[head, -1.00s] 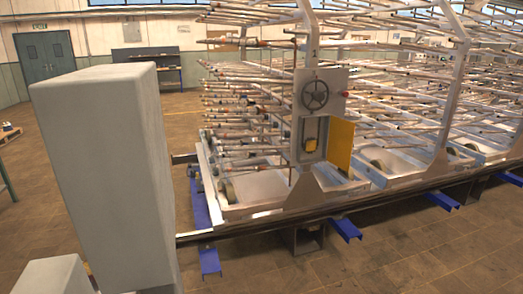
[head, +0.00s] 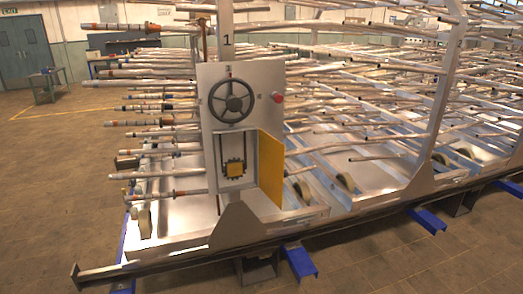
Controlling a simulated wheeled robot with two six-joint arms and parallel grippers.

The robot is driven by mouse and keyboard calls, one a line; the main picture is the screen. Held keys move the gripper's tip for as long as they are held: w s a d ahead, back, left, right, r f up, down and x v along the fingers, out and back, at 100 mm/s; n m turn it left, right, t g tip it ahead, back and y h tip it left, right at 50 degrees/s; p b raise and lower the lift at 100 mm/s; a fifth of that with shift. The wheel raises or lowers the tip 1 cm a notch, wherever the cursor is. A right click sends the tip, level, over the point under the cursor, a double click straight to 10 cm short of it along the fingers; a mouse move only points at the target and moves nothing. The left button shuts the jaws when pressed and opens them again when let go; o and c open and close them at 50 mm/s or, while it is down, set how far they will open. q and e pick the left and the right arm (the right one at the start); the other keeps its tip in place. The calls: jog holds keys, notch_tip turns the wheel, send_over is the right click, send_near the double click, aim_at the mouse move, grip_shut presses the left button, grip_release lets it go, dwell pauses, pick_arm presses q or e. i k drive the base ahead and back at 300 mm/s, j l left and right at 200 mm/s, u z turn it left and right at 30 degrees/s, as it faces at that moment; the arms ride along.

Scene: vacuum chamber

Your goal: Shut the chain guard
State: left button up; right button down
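The chain guard (head: 271,168) is a yellow panel hinged at the right side of an opening in a grey upright plate (head: 213,104). It stands swung open toward the front right. Neither of my grippers is in view.
A long rail (head: 170,263) runs along the front of the rack base, with blue feet (head: 300,262) sticking out onto the floor. Several metal tubes project left past the plate. The brown floor (head: 60,190) at the left and in front is clear.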

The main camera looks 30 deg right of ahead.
aim_at(272, 172)
jog(key=i+l+u, duration=0.1)
jog(key=l, duration=0.3)
jog(key=i+l, duration=0.25)
jog(key=l, duration=0.15)
jog(key=i+l+u, duration=0.15)
jog(key=l, duration=0.25)
jog(key=i+l+u, duration=0.1)
jog(key=l, duration=0.3)
jog(key=i+l+u, duration=0.1)
jog(key=l, duration=0.35)
jog(key=i+l, duration=0.15)
jog(key=l, duration=0.25)
jog(key=i+l+u, duration=0.15)
jog(key=l, duration=0.3)
jog(key=k+l, duration=0.15)
jog(key=l, duration=0.2)
jog(key=u, duration=0.05)
